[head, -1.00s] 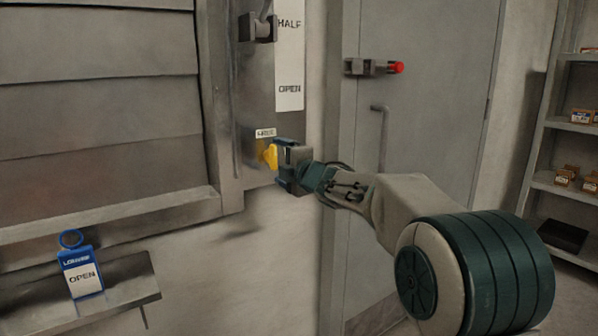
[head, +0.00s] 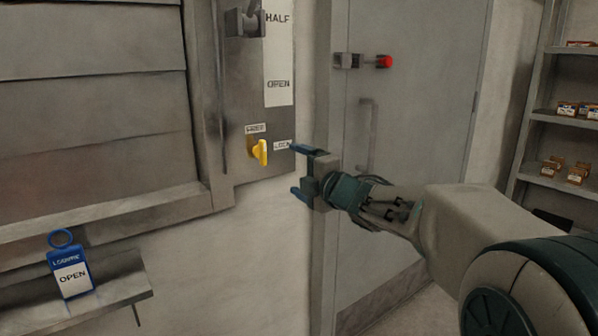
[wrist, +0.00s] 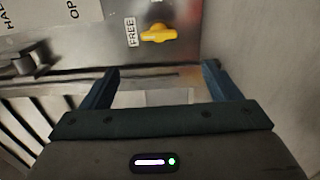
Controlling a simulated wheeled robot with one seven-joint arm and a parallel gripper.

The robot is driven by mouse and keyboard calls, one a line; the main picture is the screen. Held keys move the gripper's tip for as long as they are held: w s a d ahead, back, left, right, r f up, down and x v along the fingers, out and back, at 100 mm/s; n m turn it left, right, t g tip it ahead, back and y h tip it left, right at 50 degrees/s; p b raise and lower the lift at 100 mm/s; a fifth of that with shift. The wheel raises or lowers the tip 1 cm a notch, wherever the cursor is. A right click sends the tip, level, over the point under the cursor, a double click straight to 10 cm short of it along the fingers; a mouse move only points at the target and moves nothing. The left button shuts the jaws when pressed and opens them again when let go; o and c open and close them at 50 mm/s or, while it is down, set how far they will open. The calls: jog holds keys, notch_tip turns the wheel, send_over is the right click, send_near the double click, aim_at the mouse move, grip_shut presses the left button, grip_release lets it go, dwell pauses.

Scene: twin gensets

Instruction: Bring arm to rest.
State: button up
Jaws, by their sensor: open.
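My gripper (head: 298,171) is open and empty, in front of the wall to the right of the louvre panel. Its two blue fingers also show in the wrist view (wrist: 160,90). A yellow knob (head: 260,151) sits on the metal plate (head: 240,185) to the left of the gripper, apart from the fingers. The knob also shows in the wrist view (wrist: 158,34), beyond the fingertips, next to a FREE label (wrist: 131,33). In the head view a second label, partly readable as LOCK (head: 283,145), is right of the knob.
A dark lever (head: 247,22) is above the knob beside a HALF/OPEN scale (head: 279,60). A blue OPEN tag (head: 71,272) stands on a ledge (head: 120,285) at lower left. A grey door (head: 415,120) with a red-ended latch (head: 365,61) is behind my arm. Shelves (head: 555,120) hold small boxes at right.

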jog(key=s+d+r+m+g+h+p, duration=0.1)
jog(key=s+d+r+m+h+p, duration=0.1)
jog(key=s+d+m+h+p, duration=0.5)
jog(key=s+d+r+m+g+h+p, duration=0.2)
jog(key=d+r+m+h+p, duration=0.1)
jog(key=d+m+p, duration=0.4)
jog(key=s+a+f+m+g+p, duration=0.1)
jog(key=s+m+g+p, duration=0.8)
jog(key=s, duration=1.4)
jog(key=f+m+p, duration=0.1)
jog(key=m+p, duration=0.1)
jog(key=p, duration=0.2)
jog(key=shift+a, duration=0.25)
